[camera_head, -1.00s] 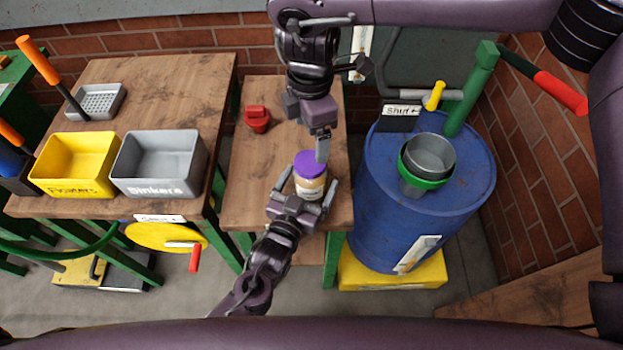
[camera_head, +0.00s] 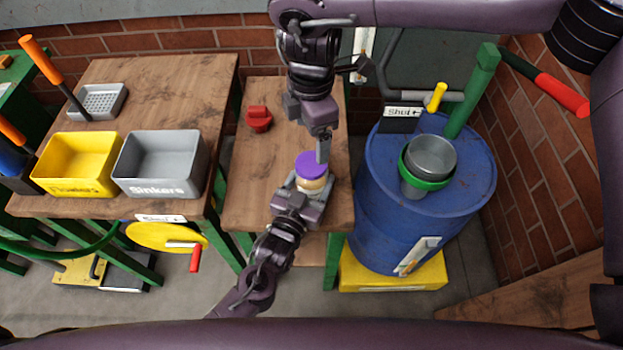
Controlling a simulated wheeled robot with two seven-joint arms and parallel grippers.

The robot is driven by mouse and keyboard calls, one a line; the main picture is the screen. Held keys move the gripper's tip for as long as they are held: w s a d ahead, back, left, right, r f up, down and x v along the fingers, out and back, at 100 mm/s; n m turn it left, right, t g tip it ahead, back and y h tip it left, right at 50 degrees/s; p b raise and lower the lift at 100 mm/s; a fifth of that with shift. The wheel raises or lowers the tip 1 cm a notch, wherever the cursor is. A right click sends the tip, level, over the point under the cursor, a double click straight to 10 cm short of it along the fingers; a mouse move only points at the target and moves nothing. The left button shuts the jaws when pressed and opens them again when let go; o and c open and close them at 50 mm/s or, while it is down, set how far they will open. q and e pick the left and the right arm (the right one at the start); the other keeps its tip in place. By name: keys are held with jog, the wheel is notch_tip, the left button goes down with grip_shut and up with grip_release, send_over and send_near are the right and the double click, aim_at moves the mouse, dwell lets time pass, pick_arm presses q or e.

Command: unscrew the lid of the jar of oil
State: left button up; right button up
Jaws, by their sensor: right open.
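The jar of oil (camera_head: 311,185) stands upright on the small wooden table, with its purple lid (camera_head: 311,165) on. My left gripper (camera_head: 309,186) reaches in from the lower left, and its fingers are shut on the jar's body, below the lid. They hide part of the body. My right gripper (camera_head: 323,152) comes from above in the picture. It is open and empty, its fingers at the lid's upper right edge. I cannot tell whether they touch the lid.
A red object (camera_head: 259,119) lies on the small table (camera_head: 250,195). A yellow bin (camera_head: 78,190) and a grey bin (camera_head: 160,187) stand on the left table. A blue drum (camera_head: 385,215) with nested cups (camera_head: 430,157) is at the right.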

aim_at(312, 163)
pick_arm(q)
jog(key=shift+c, duration=1.1)
grip_shut()
pick_arm(e)
jog(key=shift+m, duration=0.5)
jog(key=m, duration=0.7)
jog(key=shift+a+m, duration=0.1)
jog(key=shift+m, duration=0.3)
jog(key=m, duration=0.8)
jog(key=shift+m, duration=0.4)
jog(key=shift+s+f, duration=0.1)
jog(key=shift+f, duration=0.5)
notch_tip(312, 163, down, 7)
jog(key=shift+r, duration=0.1)
